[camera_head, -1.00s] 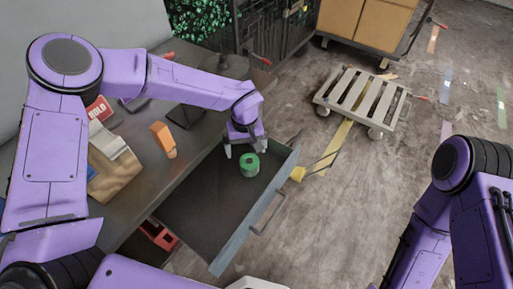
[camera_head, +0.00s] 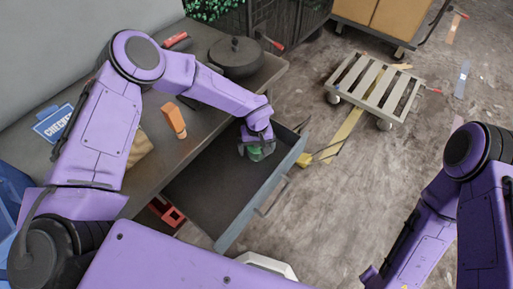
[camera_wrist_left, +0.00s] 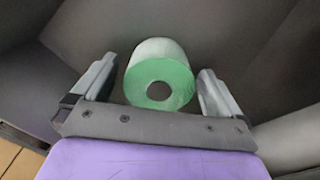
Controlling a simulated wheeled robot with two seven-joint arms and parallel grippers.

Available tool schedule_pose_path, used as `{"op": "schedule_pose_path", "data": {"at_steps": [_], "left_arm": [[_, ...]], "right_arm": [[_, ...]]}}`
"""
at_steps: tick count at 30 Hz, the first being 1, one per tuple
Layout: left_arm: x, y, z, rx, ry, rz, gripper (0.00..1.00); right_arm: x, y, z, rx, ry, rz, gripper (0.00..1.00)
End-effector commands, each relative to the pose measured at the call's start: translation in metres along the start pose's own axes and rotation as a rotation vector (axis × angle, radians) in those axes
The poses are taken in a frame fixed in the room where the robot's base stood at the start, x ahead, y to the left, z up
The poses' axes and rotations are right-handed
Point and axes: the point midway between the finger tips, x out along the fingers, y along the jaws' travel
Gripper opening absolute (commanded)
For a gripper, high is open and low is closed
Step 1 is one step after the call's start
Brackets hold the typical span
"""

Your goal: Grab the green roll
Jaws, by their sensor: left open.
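The green roll (camera_head: 254,153) stands in the open drawer (camera_head: 205,190), mostly hidden behind my left gripper (camera_head: 257,148) in the head view. In the left wrist view the roll (camera_wrist_left: 182,72) shows its round end with a dark centre hole. It lies between the two open fingers of my left gripper (camera_wrist_left: 158,78), with a small gap visible on each side. The fingers are not closed on it.
The drawer's front wall (camera_head: 262,195) borders the roll's space. On the counter are an orange-handled object (camera_head: 174,120), a black lidded pot (camera_head: 236,56) and a blue sign (camera_head: 55,123). A slatted dolly (camera_head: 375,88) stands on the floor beyond.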

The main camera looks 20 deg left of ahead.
Motion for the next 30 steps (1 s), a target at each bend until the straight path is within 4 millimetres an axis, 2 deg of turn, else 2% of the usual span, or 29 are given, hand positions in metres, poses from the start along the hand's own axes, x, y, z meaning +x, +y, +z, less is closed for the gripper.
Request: {"op": "schedule_pose_path", "data": {"at_steps": [1,6,7,16,20,23,30], "left_arm": [[0.000,0.000,0.000,0.000,0.000,0.000,1.00],[0.000,0.000,0.000,0.000,0.000,0.000,0.45],[0.000,0.000,0.000,0.000,0.000,0.000,0.38],[-0.002,0.000,0.000,0.000,0.000,0.001,0.38],[-0.014,0.001,-0.001,-0.001,0.001,0.003,0.38],[-0.034,0.000,-0.001,-0.002,0.002,0.004,0.38],[-0.095,-0.030,0.050,0.002,0.001,0.005,0.38]], "right_arm": [[0.000,0.000,0.000,0.000,0.000,0.000,0.00],[0.000,0.000,0.000,0.000,0.000,0.000,0.00],[0.000,0.000,0.000,0.000,0.000,0.000,0.00],[0.001,0.000,0.000,0.000,0.000,0.000,0.00],[0.002,0.000,0.001,0.000,0.000,0.000,0.00],[0.004,0.000,0.002,0.000,0.000,0.000,0.00],[0.013,-0.001,0.006,0.000,0.000,0.000,0.00]]}}
